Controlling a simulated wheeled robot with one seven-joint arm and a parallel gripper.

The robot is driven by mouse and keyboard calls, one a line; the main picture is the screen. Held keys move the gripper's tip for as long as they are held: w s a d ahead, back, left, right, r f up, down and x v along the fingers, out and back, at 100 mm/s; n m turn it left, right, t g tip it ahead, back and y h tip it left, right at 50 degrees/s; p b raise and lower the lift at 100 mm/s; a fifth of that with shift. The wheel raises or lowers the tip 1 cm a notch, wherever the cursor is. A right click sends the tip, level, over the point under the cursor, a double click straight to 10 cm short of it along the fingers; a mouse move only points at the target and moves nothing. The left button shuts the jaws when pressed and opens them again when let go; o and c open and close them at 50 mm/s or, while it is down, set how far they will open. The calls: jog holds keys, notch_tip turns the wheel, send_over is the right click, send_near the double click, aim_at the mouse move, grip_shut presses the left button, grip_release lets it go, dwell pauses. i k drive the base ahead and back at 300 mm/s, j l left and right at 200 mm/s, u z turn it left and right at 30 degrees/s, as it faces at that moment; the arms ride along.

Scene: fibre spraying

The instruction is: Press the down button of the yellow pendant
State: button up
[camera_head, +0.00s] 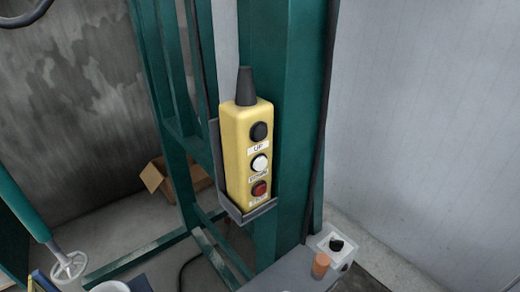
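The yellow pendant (236,150) stands upright in a grey metal holder (240,213) on a green post, near the middle of the view. Its front faces right of the camera. It has a black button (260,131) at the top, a white button (259,163) in the middle and a red button (259,189) at the bottom. A label reading UP (259,148) sits between the black and white buttons. The labels under the white and red buttons are too blurred to read surely. A black cable sleeve (245,85) rises from the pendant's top. My gripper is not in view.
The green post (290,110) stands directly behind the pendant. A grey box top (300,270) with a white block and an orange cylinder (321,265) lies below right. A cardboard box (158,175) sits behind left. The space in front of the pendant looks clear.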

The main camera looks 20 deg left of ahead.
aim_at(260, 164)
jog(key=l+u, duration=0.15)
jog(key=u, duration=0.15)
jog(key=l+u, duration=0.1)
jog(key=u, duration=0.2)
jog(key=j+u, duration=0.15)
jog(key=u, duration=0.25)
jog(key=j+u, duration=0.15)
jog(key=u, duration=0.25)
jog(key=i, duration=0.05)
